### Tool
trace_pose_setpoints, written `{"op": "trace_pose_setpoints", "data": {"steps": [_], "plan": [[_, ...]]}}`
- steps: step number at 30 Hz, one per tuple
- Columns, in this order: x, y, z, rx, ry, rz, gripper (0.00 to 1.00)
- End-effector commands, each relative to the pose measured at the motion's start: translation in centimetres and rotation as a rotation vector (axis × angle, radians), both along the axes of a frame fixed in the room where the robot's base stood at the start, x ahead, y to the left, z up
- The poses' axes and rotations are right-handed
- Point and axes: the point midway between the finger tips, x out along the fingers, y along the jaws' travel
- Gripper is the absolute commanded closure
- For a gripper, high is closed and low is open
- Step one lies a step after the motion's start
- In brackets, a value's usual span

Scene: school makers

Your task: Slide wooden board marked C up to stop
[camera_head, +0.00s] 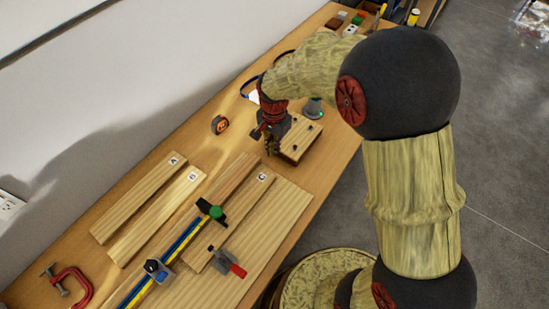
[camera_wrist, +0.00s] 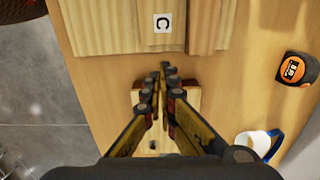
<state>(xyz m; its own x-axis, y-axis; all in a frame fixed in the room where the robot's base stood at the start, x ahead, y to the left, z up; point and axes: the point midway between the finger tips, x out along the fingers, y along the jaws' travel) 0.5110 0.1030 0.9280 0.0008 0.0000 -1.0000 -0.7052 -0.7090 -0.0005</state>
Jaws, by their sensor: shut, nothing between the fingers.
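The wooden board marked C (camera_head: 238,214) lies lengthwise on the workbench, its white label (camera_head: 262,178) near its far end. Its labelled end (camera_wrist: 157,38) is at the top of the wrist view. My gripper (camera_head: 270,150) is shut and empty, pointing down just beyond that end. In the wrist view the closed fingertips (camera_wrist: 164,70) sit just short of the board's end, with a small apparent gap. A black piece with a green knob (camera_head: 213,210) sits on a blue and yellow rail (camera_head: 183,240) beside board C. I cannot tell which part is the stop.
Boards marked A (camera_head: 140,198) and B (camera_head: 160,215) lie to the left. A drilled wooden block (camera_head: 300,140) is beside my gripper. An orange tape measure (camera_head: 219,125), a red-handled clamp (camera_head: 230,264) and a red C-clamp (camera_head: 70,288) are also on the bench.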

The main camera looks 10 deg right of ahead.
Motion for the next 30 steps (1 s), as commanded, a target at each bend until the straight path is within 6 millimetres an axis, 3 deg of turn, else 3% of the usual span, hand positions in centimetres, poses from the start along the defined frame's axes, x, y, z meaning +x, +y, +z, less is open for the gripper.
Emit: {"op": "trace_pose_setpoints", "data": {"steps": [15,21,30], "plan": [[-0.1,0.0,-8.2,-0.001,0.002,0.001,1.0],[0.0,0.0,-9.5,0.0,0.001,0.001,1.0],[0.0,0.0,-9.6,0.0,0.0,0.001,1.0]]}}
